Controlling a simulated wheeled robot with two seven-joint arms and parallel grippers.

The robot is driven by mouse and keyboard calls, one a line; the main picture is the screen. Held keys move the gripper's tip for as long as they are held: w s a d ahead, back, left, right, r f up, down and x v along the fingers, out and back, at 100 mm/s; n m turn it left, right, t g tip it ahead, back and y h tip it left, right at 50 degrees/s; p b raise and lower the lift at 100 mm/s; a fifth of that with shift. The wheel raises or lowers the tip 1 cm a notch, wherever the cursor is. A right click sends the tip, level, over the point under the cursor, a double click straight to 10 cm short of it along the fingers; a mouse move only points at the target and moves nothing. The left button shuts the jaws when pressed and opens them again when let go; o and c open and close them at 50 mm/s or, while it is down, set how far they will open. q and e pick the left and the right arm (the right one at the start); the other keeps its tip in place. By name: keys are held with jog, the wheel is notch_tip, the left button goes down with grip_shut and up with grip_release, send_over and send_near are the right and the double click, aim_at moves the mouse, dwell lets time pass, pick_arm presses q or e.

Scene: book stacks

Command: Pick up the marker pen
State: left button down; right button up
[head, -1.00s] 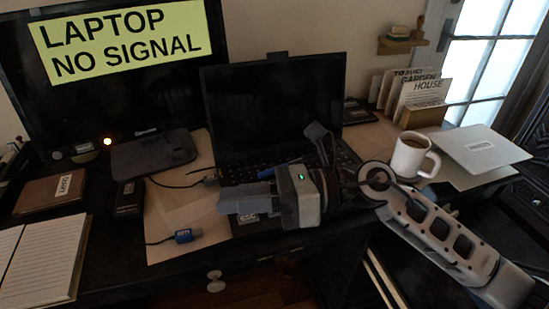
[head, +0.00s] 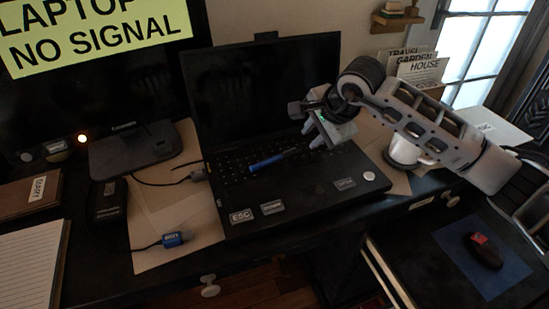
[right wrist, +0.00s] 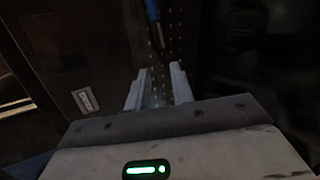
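The blue marker pen (head: 268,162) lies across the keyboard of the open black laptop (head: 310,185). In the right wrist view, the end of a blue pen (right wrist: 153,12) shows at the top edge, beyond the fingertips. My right gripper (head: 318,145) is over the right part of the keyboard, to the right of the pen and apart from it. Its two fingers (right wrist: 160,75) stand apart with nothing between them, and they point toward the pen in the wrist view. My left gripper is out of view.
A monitor (head: 60,110) stands at the left. A blue-tipped cable (head: 172,239) lies on paper left of the laptop. A white mug (head: 403,152) stands partly hidden behind my right arm. A mouse (head: 483,250) rests on a blue pad at the lower right.

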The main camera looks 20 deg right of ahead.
aim_at(297, 150)
jog(key=x, duration=0.5)
jog(key=shift+w+a+f, duration=0.25)
jog(key=shift+a, duration=0.15)
jog(key=shift+f, duration=0.25)
jog(key=shift+w+f, duration=0.1)
jog(key=shift+f, duration=0.05)
grip_shut()
